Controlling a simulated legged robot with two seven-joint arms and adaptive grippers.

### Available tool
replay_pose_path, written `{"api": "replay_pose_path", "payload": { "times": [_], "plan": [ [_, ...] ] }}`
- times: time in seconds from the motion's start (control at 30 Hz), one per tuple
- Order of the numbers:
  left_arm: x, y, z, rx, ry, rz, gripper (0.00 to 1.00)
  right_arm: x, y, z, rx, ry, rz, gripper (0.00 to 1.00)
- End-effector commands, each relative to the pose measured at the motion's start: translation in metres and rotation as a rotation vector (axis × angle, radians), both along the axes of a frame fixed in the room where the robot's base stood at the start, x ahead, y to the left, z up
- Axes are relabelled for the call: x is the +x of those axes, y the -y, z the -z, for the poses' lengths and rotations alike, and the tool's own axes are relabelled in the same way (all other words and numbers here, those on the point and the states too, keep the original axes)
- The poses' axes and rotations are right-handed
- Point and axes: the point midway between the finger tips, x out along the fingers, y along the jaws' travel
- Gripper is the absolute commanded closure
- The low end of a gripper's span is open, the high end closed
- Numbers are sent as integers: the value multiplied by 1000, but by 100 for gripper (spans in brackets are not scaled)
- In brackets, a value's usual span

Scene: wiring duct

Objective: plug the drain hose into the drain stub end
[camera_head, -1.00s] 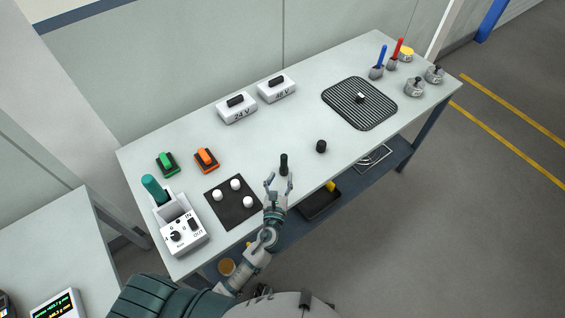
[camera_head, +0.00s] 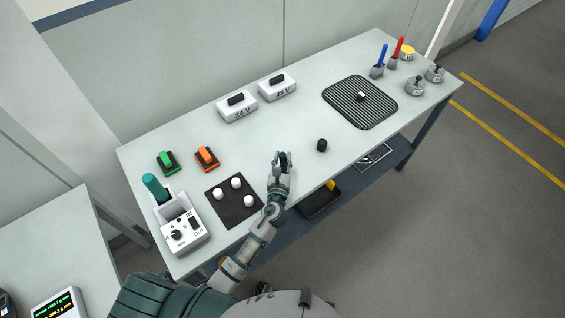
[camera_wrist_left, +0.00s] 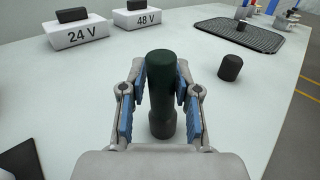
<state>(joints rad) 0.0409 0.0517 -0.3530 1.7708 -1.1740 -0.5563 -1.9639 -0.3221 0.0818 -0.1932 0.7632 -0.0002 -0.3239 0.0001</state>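A dark green-black upright cylinder (camera_wrist_left: 161,95), which may be the drain hose end, stands on the table. My left gripper (camera_head: 283,158) reaches over it from the front. In the left wrist view the blue-padded fingers (camera_wrist_left: 161,85) stand on either side of the cylinder, with thin gaps seeming to show, so I see no clear grip. A short black stub (camera_head: 322,145) stands to the right, apart from the gripper; it also shows in the left wrist view (camera_wrist_left: 230,67). I cannot tell for certain which piece is the drain stub end. My right gripper is not in view.
A dark pad with white knobs (camera_head: 241,218) lies left of my gripper. Behind are the 24 V box (camera_head: 237,109) and 48 V box (camera_head: 277,87). A ribbed black mat (camera_head: 340,113) lies to the right. The table between the boxes and the cylinder is clear.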

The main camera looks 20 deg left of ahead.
Motion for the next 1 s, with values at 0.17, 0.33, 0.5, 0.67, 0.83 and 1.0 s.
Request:
{"api": "replay_pose_path", "payload": {
  "times": [0.17, 0.33, 0.5, 0.67, 0.83, 1.0],
  "plan": [
    [0, 2, 0, 2, 0, 0, 100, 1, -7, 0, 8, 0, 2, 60],
    [0, 1, 0, 1, 0, 0, 100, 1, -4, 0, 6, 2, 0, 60],
    [0, -1, -3, -1, 1, 0, 100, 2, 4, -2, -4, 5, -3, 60],
    [0, -2, -14, -1, 2, 0, 100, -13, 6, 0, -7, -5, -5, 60],
    [0, -1, -40, 1, 5, 0, 100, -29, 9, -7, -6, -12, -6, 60],
    [-36, -7, -38, 1, -1, 1, 100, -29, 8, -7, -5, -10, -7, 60]
  ]
}}
